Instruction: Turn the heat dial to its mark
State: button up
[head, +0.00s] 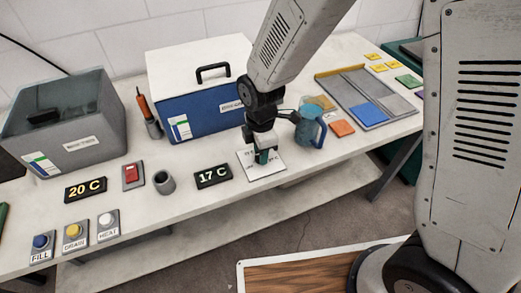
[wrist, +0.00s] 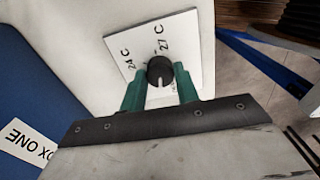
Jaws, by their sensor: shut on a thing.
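The heat dial (wrist: 160,68) is a round black knob with a pale pointer line, seen in the wrist view. It sits on a white square plate (wrist: 188,28), printed with 24 C, 27 C and other marks partly hidden by my fingers. The pointer line points down the wrist picture, toward my gripper. My gripper (wrist: 161,84) has green fingers, one on each side of the knob, shut on it. In the head view my gripper (head: 264,157) reaches down over the plate (head: 273,172) and hides the knob.
A 17 C display (head: 213,176) stands left of the plate, a 20 C display (head: 85,190) farther left. A blue jug (head: 311,130) stands close right of my wrist. A blue box (head: 205,105) is behind. FILL, DRAIN and HEAT buttons (head: 74,232) sit front left.

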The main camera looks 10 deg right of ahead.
jog(key=m, duration=0.5)
jog(key=shift+m, duration=0.3)
jog(key=m, duration=0.5)
jog(key=shift+m, duration=0.3)
jog(key=m, duration=0.5)
jog(key=shift+m, duration=2.4)
jog(key=o, duration=1)
jog(key=shift+a, duration=0.1)
jog(key=shift+c, duration=0.2)
